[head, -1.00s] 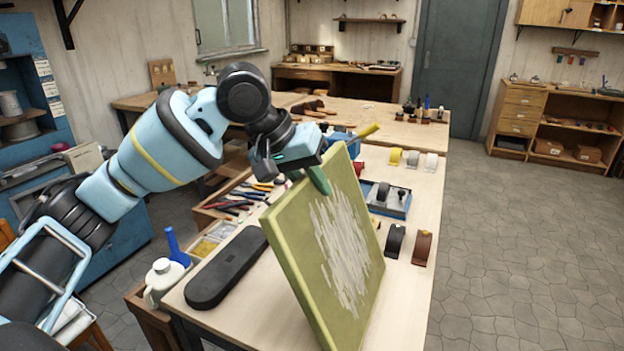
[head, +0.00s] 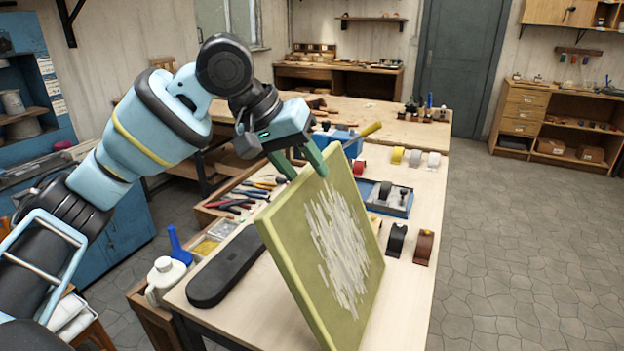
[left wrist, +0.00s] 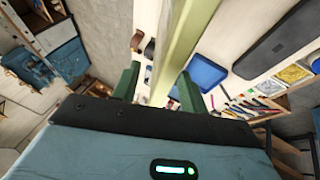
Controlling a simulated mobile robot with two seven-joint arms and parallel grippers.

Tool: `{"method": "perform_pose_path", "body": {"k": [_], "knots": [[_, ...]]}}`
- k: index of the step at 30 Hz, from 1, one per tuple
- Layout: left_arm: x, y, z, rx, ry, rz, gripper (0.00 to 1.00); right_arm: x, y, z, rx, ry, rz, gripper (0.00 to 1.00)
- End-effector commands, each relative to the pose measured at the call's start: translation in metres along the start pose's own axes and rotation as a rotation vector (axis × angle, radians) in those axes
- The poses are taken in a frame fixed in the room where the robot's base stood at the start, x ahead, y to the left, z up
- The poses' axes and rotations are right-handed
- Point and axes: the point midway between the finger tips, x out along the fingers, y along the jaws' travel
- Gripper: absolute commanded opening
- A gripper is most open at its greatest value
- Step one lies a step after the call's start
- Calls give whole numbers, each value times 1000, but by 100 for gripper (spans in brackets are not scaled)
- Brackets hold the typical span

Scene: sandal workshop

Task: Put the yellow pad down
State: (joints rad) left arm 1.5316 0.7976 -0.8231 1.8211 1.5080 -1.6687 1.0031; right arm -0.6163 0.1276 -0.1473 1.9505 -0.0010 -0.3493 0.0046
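The yellow pad (head: 300,262) is a large olive-yellow square panel with pale streaks on its face. It stands steeply on edge over the near part of the workbench (head: 415,285); its lower edge runs out of the head view, so I cannot see what it rests on. My left gripper (head: 305,172) is at its upper edge, with its green fingers spread, one on each side. In the left wrist view the pad (left wrist: 176,45) runs between the fingers (left wrist: 160,88), with a visible gap on the left finger's side. My right gripper is not in view.
A long black case (head: 228,266) lies left of the pad. A blue tray (head: 405,206), a black roll holder (head: 396,240) and a brown one (head: 423,247) stand right of it. A white bottle (head: 163,278) and a tool tray (head: 235,203) are at the left edge.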

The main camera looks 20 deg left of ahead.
Motion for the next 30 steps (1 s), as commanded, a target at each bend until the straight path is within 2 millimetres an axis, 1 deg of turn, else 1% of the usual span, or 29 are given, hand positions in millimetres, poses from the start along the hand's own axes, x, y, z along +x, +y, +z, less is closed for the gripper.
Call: {"method": "perform_pose_path", "body": {"k": [1, 6, 12, 18, 30], "knots": [[-15, 2, -1, 3, 10, 5, 42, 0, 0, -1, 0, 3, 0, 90], [-47, 2, -1, 2, 8, 4, 42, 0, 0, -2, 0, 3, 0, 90], [-72, 1, 0, 1, 5, 2, 42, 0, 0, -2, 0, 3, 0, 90], [-79, 0, 0, 1, 3, 1, 42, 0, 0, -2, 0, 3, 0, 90], [-77, 0, 0, 3, 1, 0, 42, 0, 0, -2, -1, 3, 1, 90]]}}
